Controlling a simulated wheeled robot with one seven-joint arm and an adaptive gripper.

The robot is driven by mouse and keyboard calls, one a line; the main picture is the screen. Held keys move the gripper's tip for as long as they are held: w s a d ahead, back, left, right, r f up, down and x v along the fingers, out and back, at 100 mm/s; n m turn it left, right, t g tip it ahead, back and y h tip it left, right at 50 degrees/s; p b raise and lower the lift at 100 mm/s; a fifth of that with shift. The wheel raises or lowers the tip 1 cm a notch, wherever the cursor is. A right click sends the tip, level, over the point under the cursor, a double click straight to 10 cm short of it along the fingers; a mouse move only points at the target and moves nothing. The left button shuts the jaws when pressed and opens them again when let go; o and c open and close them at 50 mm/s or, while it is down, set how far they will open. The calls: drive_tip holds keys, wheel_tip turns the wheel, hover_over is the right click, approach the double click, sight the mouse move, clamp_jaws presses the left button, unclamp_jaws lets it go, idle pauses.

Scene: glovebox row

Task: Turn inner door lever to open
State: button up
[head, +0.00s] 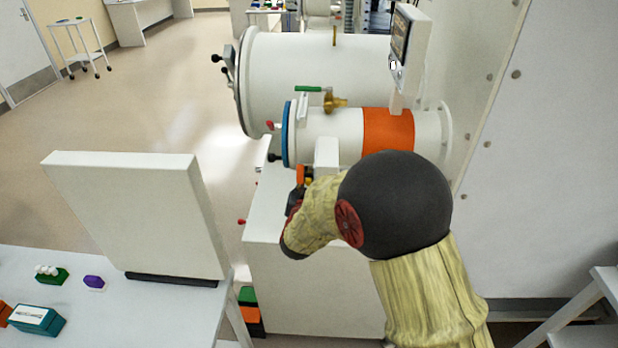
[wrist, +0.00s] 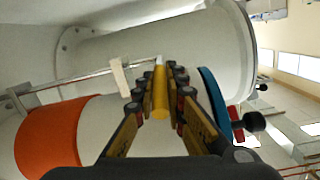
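An orange-yellow lever (wrist: 160,92) stands between the fingers of my gripper (wrist: 161,84) in the wrist view. Narrow gaps seem to show beside it, so the fingers look open around it. In the head view, an orange handle (head: 301,174) shows below the small white cylinder (head: 330,127), just above my gripper (head: 294,203); my wrist partly hides this spot. The small cylinder has an orange band (head: 388,134) and a blue end ring (head: 288,134). I cannot tell from the pictures which lever is the inner door's.
A green-handled brass valve (head: 334,102) sits on top of the small cylinder. A large white cylinder (head: 315,72) lies behind. A black ball knob (wrist: 254,121) sticks out beside the blue ring. A control screen (head: 401,38) stands above. A white table (head: 150,312) is at left.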

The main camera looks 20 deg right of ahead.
drive_tip(key=o, duration=0.5)
drive_tip(key=shift+s, duration=0.1)
drive_tip(key=v, duration=1.1)
drive_tip(key=shift+s+a, duration=0.2)
drive_tip(key=shift+s, duration=0.2)
drive_tip(key=shift+c, duration=0.2)
